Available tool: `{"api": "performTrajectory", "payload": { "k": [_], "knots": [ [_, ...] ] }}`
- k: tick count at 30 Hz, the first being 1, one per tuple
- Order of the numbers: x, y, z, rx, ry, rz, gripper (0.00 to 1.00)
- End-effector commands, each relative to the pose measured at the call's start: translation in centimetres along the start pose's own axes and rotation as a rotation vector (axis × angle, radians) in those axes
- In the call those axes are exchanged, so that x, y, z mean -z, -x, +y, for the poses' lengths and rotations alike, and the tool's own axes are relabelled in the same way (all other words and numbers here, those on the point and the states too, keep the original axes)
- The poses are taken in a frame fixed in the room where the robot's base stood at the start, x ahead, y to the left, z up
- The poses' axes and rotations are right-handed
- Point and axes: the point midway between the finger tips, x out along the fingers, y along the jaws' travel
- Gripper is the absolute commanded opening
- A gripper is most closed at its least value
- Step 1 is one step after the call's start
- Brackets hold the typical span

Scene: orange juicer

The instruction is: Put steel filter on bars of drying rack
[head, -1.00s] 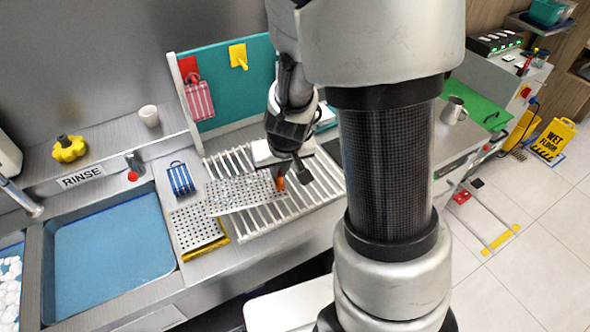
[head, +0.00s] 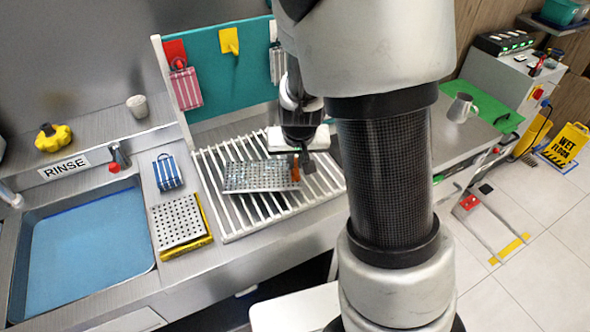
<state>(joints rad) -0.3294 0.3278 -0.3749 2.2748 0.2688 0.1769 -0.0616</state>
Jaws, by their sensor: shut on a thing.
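The steel filter (head: 258,177) is a perforated grey metal plate with an orange-red tab at its right end. It is over the white bars of the drying rack (head: 247,222); whether it touches the bars I cannot tell. My gripper (head: 299,168) is shut on the filter at its right end, by the tab. The arm above partly hides the right side of the rack. A second perforated plate (head: 178,221) lies on a yellow piece left of the rack.
A sink with blue water (head: 85,240) is at left. A blue striped item (head: 167,172) stands between sink and rack. A teal board (head: 219,90) with hanging cloths rises behind the rack. A cup (head: 138,106) and yellow knob (head: 53,138) sit on the back ledge.

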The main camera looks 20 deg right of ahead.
Motion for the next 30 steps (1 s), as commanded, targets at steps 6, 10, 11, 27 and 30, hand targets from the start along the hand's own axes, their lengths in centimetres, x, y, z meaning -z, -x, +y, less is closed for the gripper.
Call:
{"api": "performTrajectory", "payload": {
  "k": [6, 10, 11, 27, 30],
  "knots": [
    [-1.1, -2.4, 0.1, -0.001, -0.001, -0.002, 0.0],
    [-1.0, -2.3, 0.0, 0.0, 0.001, 0.0, 0.0],
    [-1.0, -2.3, 0.0, 0.0, 0.001, 0.0, 0.0],
    [-1.1, -2.6, 0.0, 0.0, 0.001, -0.001, 0.27],
    [-0.9, -2.1, 0.0, 0.0, 0.001, -0.001, 0.27]
  ]
}}
